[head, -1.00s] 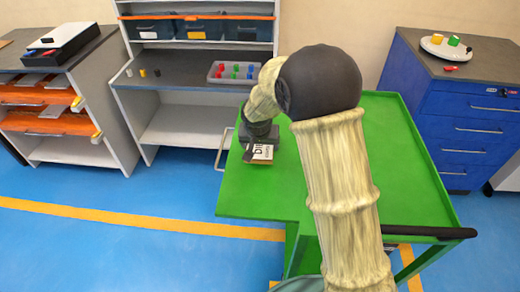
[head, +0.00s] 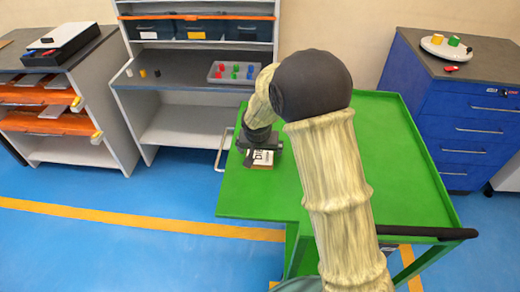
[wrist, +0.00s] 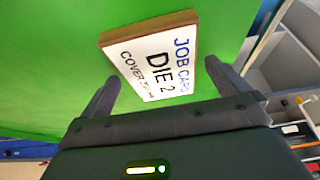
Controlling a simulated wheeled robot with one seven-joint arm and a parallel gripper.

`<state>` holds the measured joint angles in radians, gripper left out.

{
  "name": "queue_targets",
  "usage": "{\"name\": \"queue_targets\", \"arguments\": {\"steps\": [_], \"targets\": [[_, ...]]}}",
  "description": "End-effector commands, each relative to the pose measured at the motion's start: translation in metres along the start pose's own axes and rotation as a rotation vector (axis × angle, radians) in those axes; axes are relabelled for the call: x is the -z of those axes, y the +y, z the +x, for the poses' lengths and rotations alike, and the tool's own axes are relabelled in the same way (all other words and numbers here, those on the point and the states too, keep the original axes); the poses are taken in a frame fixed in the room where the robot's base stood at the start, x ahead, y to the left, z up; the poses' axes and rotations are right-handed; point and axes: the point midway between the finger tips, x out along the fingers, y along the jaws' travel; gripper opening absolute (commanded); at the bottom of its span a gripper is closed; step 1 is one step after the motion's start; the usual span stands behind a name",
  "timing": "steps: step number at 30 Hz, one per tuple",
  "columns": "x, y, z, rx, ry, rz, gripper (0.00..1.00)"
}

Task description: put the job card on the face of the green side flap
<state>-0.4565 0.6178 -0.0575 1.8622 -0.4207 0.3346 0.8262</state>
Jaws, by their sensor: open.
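The job card (head: 262,158) is a white card with black and blue lettering and a brown edge, on the left part of the green cart top. It also shows in the wrist view (wrist: 152,62), over the green surface, reading "JOB CARD DIE 2". My gripper (head: 262,147) is close above the card; in the wrist view my gripper (wrist: 160,80) is open, with one finger on each side of the card's near part. I cannot tell whether the fingers touch it. The green surface (head: 250,192) extends left and forward; I cannot tell where the side flap's face begins.
A black handle bar (head: 430,232) runs along the cart's front right. A grey shelf unit with a tray of colored pieces (head: 234,72) stands behind, and a blue drawer cabinet (head: 468,130) at right. The cart's right half is bare behind my arm.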

Motion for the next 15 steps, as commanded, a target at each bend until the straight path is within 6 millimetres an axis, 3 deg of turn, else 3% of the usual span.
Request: {"name": "queue_targets", "arguments": {"steps": [15], "targets": [[0.001,-0.001,-0.092,0.003,0.003,0.0,1.0]]}}
